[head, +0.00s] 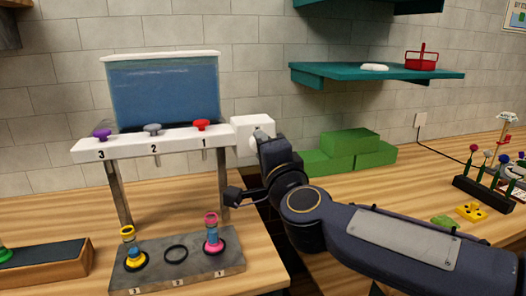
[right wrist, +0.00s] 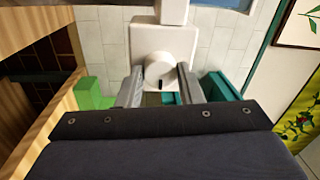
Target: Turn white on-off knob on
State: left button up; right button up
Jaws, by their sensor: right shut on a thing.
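The white on-off knob (right wrist: 159,70) is a round white dial with a short dark mark. It sits on the face of a white box (head: 246,127) at the right end of the dispenser's white bar. My right gripper (right wrist: 159,88) has one finger on each side of the knob and is shut on it. In the head view my right gripper (head: 262,136) is against the box's right side and mostly hides the knob. My left gripper is not in view.
A blue water tank (head: 163,91) stands above the bar with purple, grey and red valves. Below, a grey tray (head: 178,272) holds two vases on its rings. Green blocks (head: 345,152) and a teal shelf (head: 400,73) are to the right.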

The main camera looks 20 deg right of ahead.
dwell(0.4)
jog(key=o, duration=1)
jog(key=shift+s+d+f, duration=0.1)
jog(key=shift+s+f, duration=0.1)
jog(key=shift+s, duration=1.75)
jog(key=shift+s+f, duration=0.15)
jog(key=shift+s, duration=1.8)
jog(key=shift+p, duration=0.3)
